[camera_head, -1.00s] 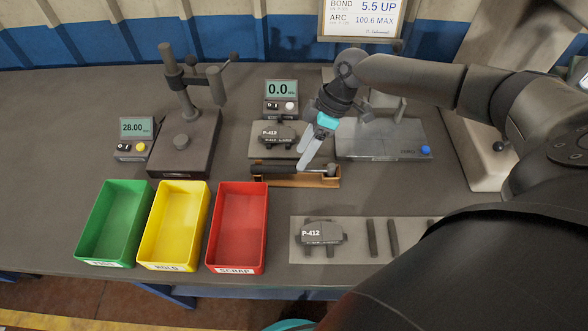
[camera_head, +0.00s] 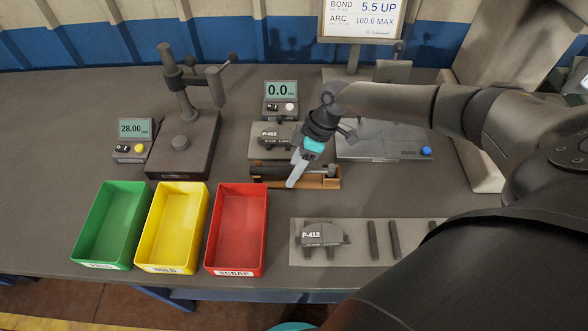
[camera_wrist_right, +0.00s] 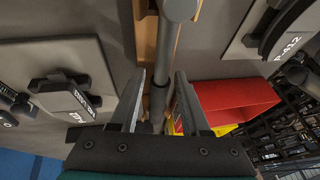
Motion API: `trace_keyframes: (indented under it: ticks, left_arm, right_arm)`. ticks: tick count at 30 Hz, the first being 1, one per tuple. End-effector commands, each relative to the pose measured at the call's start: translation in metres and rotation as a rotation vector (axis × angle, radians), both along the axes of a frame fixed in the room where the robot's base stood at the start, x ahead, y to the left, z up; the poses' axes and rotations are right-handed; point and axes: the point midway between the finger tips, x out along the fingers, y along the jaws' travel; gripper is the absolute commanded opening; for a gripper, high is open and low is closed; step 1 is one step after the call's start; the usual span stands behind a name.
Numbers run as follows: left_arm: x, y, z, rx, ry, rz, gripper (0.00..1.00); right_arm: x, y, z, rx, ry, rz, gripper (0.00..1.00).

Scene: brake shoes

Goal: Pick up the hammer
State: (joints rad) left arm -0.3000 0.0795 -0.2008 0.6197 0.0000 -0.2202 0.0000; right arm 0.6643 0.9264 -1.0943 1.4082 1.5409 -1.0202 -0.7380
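The hammer (camera_head: 267,170) lies across a wooden cradle (camera_head: 322,184) on the bench, behind the red bin. In the right wrist view its round head (camera_wrist_right: 180,8) is at the top and its dark handle (camera_wrist_right: 163,55) runs down between my fingers. My right gripper (camera_head: 293,182) is at the hammer, pointing down. In the right wrist view the right gripper (camera_wrist_right: 160,78) is open, with one finger on each side of the handle and gaps showing. My left gripper is not in view.
Green (camera_head: 111,225), yellow (camera_head: 172,228) and red (camera_head: 237,228) bins stand at the front left. A brake shoe (camera_head: 320,234) and dark bars lie on a pale mat (camera_head: 350,254) at the front. A gauge stand (camera_head: 184,145) and a scale display (camera_head: 281,97) stand behind.

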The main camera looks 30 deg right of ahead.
Motion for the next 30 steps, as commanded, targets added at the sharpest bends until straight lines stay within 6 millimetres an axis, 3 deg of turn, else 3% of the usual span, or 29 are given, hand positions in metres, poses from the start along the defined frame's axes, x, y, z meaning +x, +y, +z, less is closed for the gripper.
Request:
trace_keyframes:
  ticks: [1, 12, 30]
  left_arm:
    - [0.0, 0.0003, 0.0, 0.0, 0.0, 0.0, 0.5]
    - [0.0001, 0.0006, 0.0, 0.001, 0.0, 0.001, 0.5]
    - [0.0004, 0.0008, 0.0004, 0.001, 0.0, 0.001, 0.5]
  right_arm:
    - [-0.0001, -0.0002, 0.0001, 0.0, 0.0, 0.0, 0.4]
    - [-0.0002, -0.0004, 0.0002, 0.0, 0.0, -0.001, 0.0]
    - [0.0001, -0.0003, 0.0016, 0.0, 0.0, 0.0, 0.0]
